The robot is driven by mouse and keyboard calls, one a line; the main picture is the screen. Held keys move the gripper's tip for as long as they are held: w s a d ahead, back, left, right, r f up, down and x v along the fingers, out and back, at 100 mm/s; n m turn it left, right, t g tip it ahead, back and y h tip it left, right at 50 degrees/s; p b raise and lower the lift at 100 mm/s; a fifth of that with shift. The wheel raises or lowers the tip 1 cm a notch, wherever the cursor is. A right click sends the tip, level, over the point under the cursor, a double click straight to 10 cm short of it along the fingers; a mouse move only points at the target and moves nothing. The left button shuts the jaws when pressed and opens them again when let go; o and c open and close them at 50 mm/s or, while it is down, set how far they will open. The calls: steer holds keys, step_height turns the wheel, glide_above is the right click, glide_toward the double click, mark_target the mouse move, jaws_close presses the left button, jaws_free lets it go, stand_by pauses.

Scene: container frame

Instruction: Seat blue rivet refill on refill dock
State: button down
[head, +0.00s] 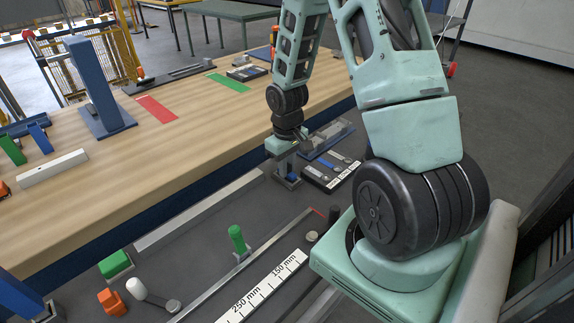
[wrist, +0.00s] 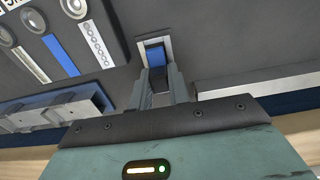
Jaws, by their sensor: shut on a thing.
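The blue rivet refill shows as a small blue block (wrist: 155,54) between my fingertips in the wrist view. My gripper (wrist: 160,82) is shut on it. A light grey square frame, which looks like the refill dock (wrist: 140,54), surrounds the block in that view. In the head view the dock (head: 287,182) is a small grey square on the dark surface, with the blue refill (head: 293,177) at it. My gripper (head: 287,158) points down right above it. My fingers hide part of the refill, so I cannot tell whether it rests fully on the bottom.
A black panel (head: 331,173) with grey and blue strips lies right of the dock; a blue-edged tray (head: 326,138) stands behind it. A pale bar (head: 200,210) runs to the left. A green-handled tool (head: 237,238) and a ruler strip (head: 265,287) lie nearer.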

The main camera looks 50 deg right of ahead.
steer(key=shift+f+b, duration=0.3)
steer(key=shift+f, duration=0.15)
stand_by(0.4)
steer(key=c, duration=0.7)
jaws_free()
steer(key=shift+r+p, duration=3.3)
steer(key=shift+r, duration=0.25)
